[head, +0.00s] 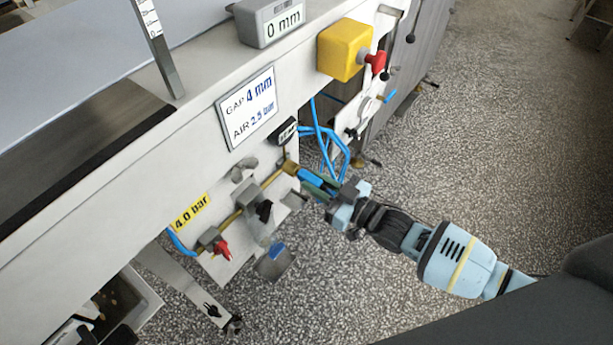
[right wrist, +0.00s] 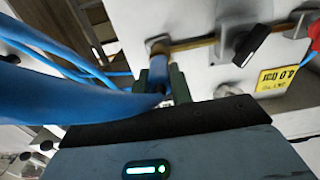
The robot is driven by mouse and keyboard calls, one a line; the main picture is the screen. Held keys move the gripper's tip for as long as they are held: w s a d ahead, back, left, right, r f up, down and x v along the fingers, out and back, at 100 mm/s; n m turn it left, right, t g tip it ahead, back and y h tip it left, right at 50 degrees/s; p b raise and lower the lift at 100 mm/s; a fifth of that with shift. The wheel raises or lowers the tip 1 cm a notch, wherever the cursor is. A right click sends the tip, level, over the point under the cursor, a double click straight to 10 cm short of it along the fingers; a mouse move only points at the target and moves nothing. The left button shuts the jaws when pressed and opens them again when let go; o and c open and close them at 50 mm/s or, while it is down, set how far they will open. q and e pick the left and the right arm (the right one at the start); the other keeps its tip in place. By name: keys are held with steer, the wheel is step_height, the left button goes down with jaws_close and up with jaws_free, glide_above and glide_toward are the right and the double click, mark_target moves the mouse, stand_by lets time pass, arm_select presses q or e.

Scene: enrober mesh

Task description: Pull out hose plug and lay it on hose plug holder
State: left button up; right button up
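The blue hose plug (head: 311,178) sits at the brass fitting (head: 290,167) at the right end of the brass pipe on the machine's side panel. My right gripper (head: 319,184) has its green fingers on either side of the plug and looks shut on it. In the right wrist view the plug (right wrist: 158,69) points into the brass fitting (right wrist: 159,46), with the green fingers close against it. A thick blue hose (right wrist: 70,95) crosses that view from the left. I cannot identify the hose plug holder for certain. My left gripper is out of view.
A black-handled valve (head: 264,210) and a red-handled valve (head: 221,248) sit along the pipe. A grey bracket with a blue strip (head: 272,264) hangs below. Blue hoses (head: 330,140) loop behind the plug. The speckled floor (head: 500,150) at the right is open.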

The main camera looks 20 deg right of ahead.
jaws_close()
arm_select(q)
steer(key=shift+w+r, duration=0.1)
arm_select(e)
steer(key=shift+s+d, duration=0.1)
steer(key=shift+s+d, duration=0.2)
steer(key=shift+s+d+p, duration=0.35)
steer(key=shift+s+p, duration=0.1)
steer(key=shift+s, duration=0.05)
steer(key=shift+p+v, duration=0.4)
steer(key=shift+v, duration=0.55)
steer(key=shift+s+d, duration=0.3)
steer(key=shift+s, duration=0.05)
steer(key=shift+s+d+p, duration=0.15)
steer(key=shift+s+p, duration=0.1)
steer(key=shift+p, duration=0.05)
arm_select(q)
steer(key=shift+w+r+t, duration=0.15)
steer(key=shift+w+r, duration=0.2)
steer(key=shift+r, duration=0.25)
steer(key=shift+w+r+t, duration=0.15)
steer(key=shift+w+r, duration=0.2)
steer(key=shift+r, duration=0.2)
arm_select(e)
steer(key=shift+s+d, duration=0.15)
steer(key=shift+s, duration=0.05)
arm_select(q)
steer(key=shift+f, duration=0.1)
